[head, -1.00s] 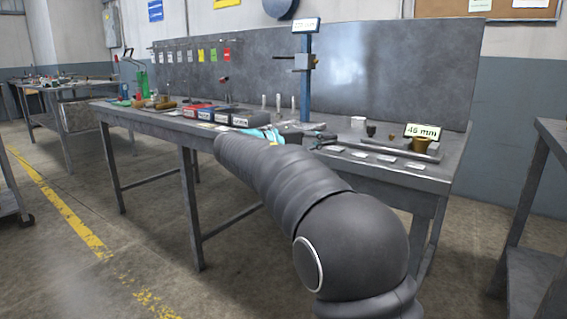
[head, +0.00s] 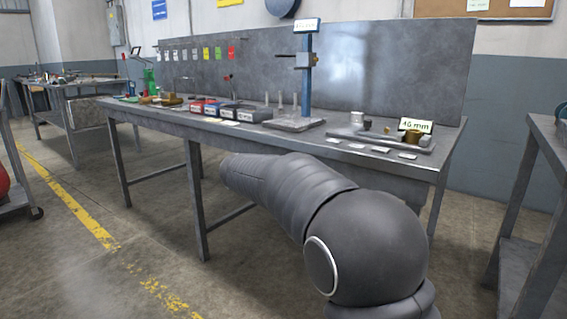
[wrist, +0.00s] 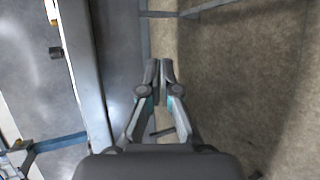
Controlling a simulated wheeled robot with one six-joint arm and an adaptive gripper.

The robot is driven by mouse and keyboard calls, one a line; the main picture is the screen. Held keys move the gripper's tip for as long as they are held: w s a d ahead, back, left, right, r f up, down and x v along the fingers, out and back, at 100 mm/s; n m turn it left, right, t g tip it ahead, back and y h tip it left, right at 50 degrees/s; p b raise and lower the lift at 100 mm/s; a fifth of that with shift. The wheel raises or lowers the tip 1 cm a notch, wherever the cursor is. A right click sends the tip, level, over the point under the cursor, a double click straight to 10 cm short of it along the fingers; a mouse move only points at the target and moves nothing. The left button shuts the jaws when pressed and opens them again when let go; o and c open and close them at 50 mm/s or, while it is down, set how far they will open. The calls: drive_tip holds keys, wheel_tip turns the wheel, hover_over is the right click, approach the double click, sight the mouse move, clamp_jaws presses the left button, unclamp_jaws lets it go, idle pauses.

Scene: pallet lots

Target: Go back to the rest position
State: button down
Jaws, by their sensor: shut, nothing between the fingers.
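My gripper (wrist: 159,72) shows in the wrist view with its two fingers close together and nothing between them. It is off the front side of the workbench, with the concrete floor below and to its right. In the head view my arm reaches forward and left, its end below the bench top's front edge; the gripper itself is hidden there.
The workbench (head: 150,119) holds a blue height stand (head: 306,75), several small bins (head: 228,112), a brass part (head: 411,137) and a "46 mm" sign (head: 416,126). Another table (head: 545,135) stands at the right. Floor (head: 130,225) is open at the left.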

drive_tip(key=s+d+f+m+g+y+p, duration=0.15)
drive_tip(key=s+f+y, duration=0.25)
drive_tip(key=s, duration=0.7)
drive_tip(key=s+d+f+m+g+y+p, duration=0.15)
drive_tip(key=s+f+y, duration=0.3)
drive_tip(key=s, duration=0.55)
drive_tip(key=s+d+r+m+t+y+p, duration=0.1)
drive_tip(key=s+d+r+m+p, duration=0.1)
drive_tip(key=s, duration=0.6)
drive_tip(key=s+d+r+m+t+y+p, duration=0.1)
drive_tip(key=s+d+r+m+y+p, duration=0.1)
drive_tip(key=s, duration=0.6)
drive_tip(key=shift+s+d+r+m, duration=0.2)
drive_tip(key=shift+r+m, duration=0.1)
drive_tip(key=shift+r, duration=0.3)
